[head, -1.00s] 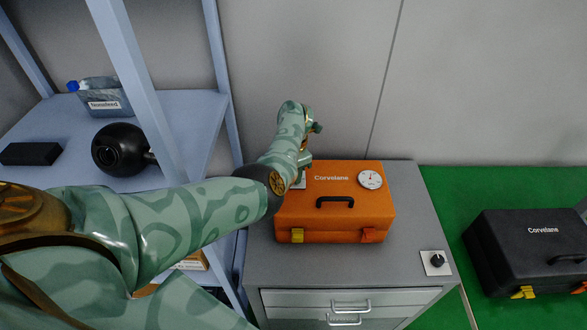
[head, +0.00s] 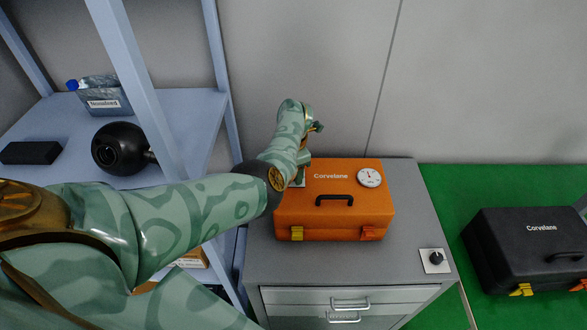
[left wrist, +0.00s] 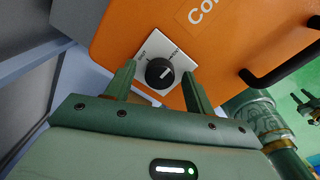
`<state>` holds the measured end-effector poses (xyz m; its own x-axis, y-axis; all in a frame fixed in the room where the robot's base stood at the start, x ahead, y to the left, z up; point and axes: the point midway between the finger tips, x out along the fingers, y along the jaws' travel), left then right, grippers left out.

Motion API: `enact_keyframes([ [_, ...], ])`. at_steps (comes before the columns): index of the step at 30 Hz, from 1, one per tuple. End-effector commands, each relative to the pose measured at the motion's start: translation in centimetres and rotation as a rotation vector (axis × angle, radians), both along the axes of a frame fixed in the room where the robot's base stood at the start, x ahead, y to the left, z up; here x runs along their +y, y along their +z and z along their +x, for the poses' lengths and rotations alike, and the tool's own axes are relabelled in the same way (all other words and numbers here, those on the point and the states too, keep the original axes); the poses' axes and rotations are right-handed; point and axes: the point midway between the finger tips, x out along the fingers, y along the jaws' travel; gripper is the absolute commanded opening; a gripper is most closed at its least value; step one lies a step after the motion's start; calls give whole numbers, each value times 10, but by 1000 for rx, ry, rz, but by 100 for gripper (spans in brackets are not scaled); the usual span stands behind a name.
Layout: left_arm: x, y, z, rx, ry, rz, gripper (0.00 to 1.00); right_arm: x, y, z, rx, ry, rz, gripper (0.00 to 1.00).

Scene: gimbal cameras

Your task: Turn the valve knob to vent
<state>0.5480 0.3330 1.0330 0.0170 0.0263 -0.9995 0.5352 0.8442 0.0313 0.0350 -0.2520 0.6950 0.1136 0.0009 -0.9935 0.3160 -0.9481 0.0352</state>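The valve knob (left wrist: 159,72) is round and black with a white mark. It sits on a white plate (left wrist: 186,63) with small lettering I cannot read surely, on the orange Corvelane case (head: 290,210). My left gripper (left wrist: 158,83) is open, its two fingers on either side of the knob with gaps showing. In the head view my left forearm and wrist hide the knob and fingertips. A green jointed part at the right edge of the left wrist view seems to be my right gripper (left wrist: 308,106); its fingers are too small to judge.
The case has a round gauge (head: 370,177) and a black handle (head: 335,200). It stands on a grey cabinet (head: 410,210) beside another black knob on a white plate (head: 436,260). A black case (head: 530,250) is at right; a shelf (head: 195,110) stands at left.

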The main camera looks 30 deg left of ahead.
Motion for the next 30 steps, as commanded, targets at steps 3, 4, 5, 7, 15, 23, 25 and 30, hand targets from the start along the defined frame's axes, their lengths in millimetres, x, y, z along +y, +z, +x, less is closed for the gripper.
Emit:
enact_keyframes([
  [3, 0, 2, 0, 1, 1, -1, 54, 0, 1, 0, 0, 0, 0, 36],
  [4, 0, 4, 0, 1, 1, -1, 54, 0, 3, 0, 0, 0, 0, 36],
  [5, 0, 8, 0, 0, 2, -1, 54, 0, 4, 0, 0, 0, 0, 36],
  [7, 0, 19, 0, -1, 1, 1, 54, 0, 10, 0, -1, 0, 0, 36],
  [15, -3, 90, -1, -5, 3, -1, 54, 0, 36, 1, -4, 0, 0, 36],
  [23, -4, 146, -1, -2, 0, 0, 54, 0, 47, 2, -4, 0, 0, 36],
  [25, -5, 154, -2, -1, -1, 0, 54, 0, 48, 2, -5, 0, 1, 36],
  [30, -5, 163, -2, 0, -1, 0, 54, 0, 49, 2, -5, 1, 0, 36],
])
